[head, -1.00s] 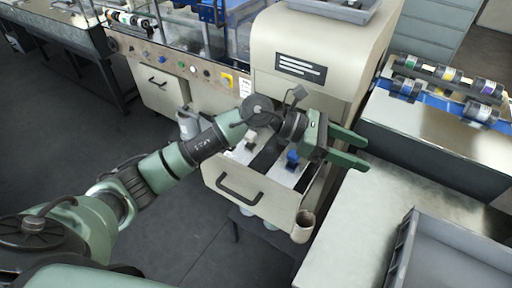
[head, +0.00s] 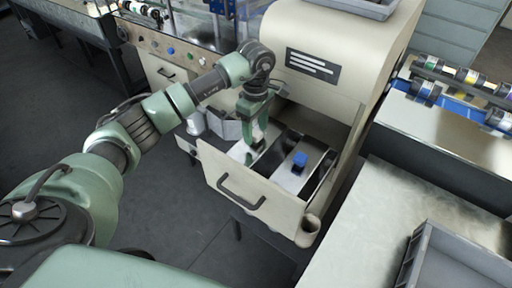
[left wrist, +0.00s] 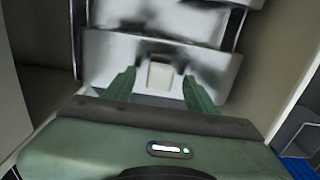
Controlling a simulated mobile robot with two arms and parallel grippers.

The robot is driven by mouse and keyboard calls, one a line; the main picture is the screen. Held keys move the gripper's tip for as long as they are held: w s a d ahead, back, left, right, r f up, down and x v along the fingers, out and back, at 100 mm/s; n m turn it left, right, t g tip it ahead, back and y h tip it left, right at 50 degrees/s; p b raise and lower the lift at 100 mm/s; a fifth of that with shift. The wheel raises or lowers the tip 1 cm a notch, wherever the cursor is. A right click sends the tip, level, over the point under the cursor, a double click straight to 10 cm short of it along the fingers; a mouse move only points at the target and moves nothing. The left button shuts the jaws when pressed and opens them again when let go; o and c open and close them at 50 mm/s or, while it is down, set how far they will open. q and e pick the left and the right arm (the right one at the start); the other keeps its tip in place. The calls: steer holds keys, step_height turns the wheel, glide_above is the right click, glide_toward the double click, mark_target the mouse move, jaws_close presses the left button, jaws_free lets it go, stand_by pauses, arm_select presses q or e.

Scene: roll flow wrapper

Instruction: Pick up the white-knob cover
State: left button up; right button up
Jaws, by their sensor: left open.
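The white-knob cover is a shiny metal plate in the open drawer, on its left side in the head view (head: 238,153); my gripper hides most of its knob there. In the left wrist view the cover (left wrist: 108,52) lies below the fingers, with its pale white knob (left wrist: 160,74) between them. My left gripper (head: 254,146) points down over this cover. It is open, with a finger on each side of the knob and a gap on both sides; it also shows in the left wrist view (left wrist: 158,84). My right gripper is not in view.
A second metal cover with a blue knob (head: 300,160) lies to the right in the same drawer (head: 245,193). The beige machine housing (head: 335,45) rises behind the drawer. A grey tray (head: 425,250) rests on the metal bench at right.

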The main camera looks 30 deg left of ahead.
arm_select(q)
step_height(320, 180, down, 2)
steer(key=shift+c, duration=0.3)
jaws_close()
steer(key=shift+w+r, duration=0.1)
stand_by(1.2)
